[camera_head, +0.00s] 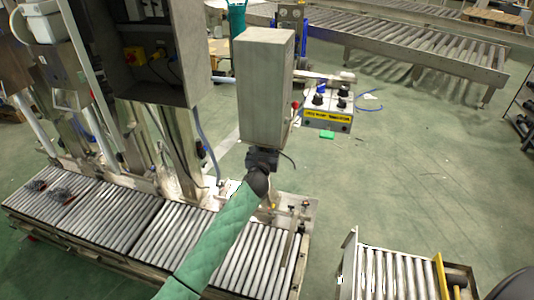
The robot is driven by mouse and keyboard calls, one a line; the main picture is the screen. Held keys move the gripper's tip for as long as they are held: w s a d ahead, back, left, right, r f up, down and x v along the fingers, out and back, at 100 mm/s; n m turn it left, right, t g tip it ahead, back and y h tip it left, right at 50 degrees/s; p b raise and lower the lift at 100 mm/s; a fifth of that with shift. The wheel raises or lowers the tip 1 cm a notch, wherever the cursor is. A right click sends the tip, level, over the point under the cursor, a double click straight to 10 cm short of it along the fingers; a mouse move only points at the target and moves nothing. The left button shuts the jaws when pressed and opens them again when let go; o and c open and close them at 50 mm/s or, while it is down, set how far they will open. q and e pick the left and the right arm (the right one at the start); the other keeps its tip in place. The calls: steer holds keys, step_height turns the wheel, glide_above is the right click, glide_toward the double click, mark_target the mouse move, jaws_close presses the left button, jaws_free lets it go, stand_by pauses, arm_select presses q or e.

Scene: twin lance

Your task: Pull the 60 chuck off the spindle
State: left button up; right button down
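I cannot pick out the 60 chuck or the spindle in the head view. A green quilted sleeve, which looks like my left arm, comes up from the bottom left of centre. It ends in a black wrist and gripper (262,160) just under the lower edge of a tall grey box (264,90). The fingers are too dark and small to tell open from shut, or whether they touch the box. My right gripper is not in view.
A roller conveyor (110,222) runs along the left, with two small dark items (62,194) on it. A control panel (328,107) with black knobs stands right of the box. Another roller section (395,275) is at bottom right. The green floor (430,165) between is clear.

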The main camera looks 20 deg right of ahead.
arm_select(q)
steer(key=shift+f, duration=0.15)
stand_by(0.3)
steer(key=shift+f, duration=0.15)
steer(key=shift+f+b, duration=0.2)
steer(key=shift+b, duration=0.15)
steer(key=shift+f+b, duration=0.7)
steer(key=shift+f, duration=0.55)
